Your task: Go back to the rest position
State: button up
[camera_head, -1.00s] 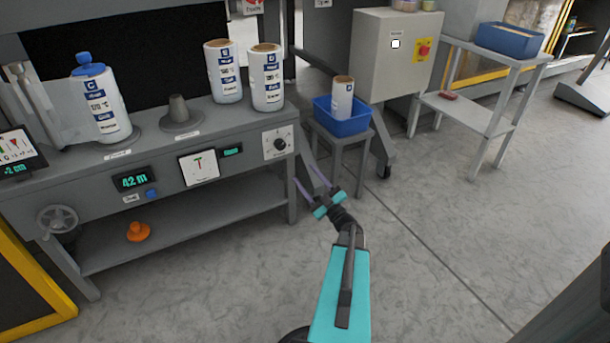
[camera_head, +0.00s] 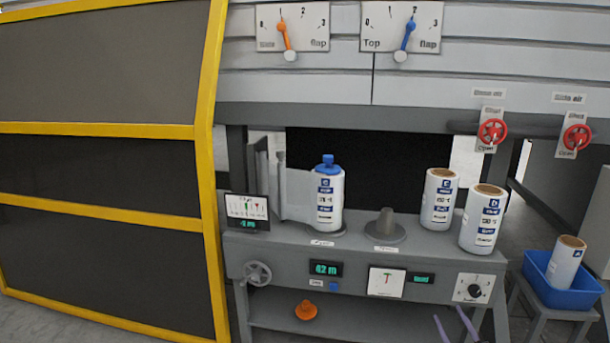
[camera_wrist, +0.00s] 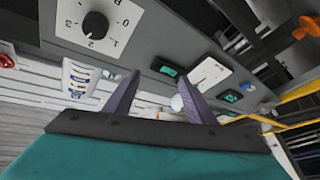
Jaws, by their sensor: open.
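My gripper (camera_head: 455,327) shows only by its two purple fingertips at the bottom edge of the head view, in front of the bench's lower right part. In the wrist view my gripper (camera_wrist: 158,97) has its two fingers spread apart, with nothing held between them. The wrist view is tilted. The round black knob (camera_wrist: 95,25) on the bench front is at its upper left, and a white labelled roll (camera_wrist: 80,78) is beyond the left finger. The rest of my arm is hidden in the head view.
A blue bin (camera_head: 545,290) with one roll stands on a stool at right. A yellow-framed guard (camera_head: 210,110) is at left.

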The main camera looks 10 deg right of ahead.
jog(key=w+a+r+g+y+p, duration=0.15)
jog(key=w+a+p, duration=0.35)
jog(key=a, duration=0.6)
jog(key=w+a+r+g+y+p, duration=0.15)
jog(key=w+a+p, duration=0.35)
jog(key=a, duration=0.6)
jog(key=a+f+m+g+h+p, duration=0.4)
jog(key=a+p, duration=0.3)
jog(key=a, duration=0.4)
jog(key=s+a+f+g+p, duration=0.3)
jog(key=s+f+g, duration=0.25)
jog(key=s, duration=0.25)
jog(key=s+a+f+g+p, duration=0.35)
jog(key=s+f, duration=0.25)
jog(key=s, duration=0.3)
jog(key=s+a+r+m+g+y, duration=0.1)
jog(key=s+g, duration=1)
jog(key=s, duration=1.2)
jog(key=shift+s+a+r+m+b, duration=0.15)
jog(key=shift+s+a+m+b, duration=0.2)
jog(key=shift+a, duration=0.5)
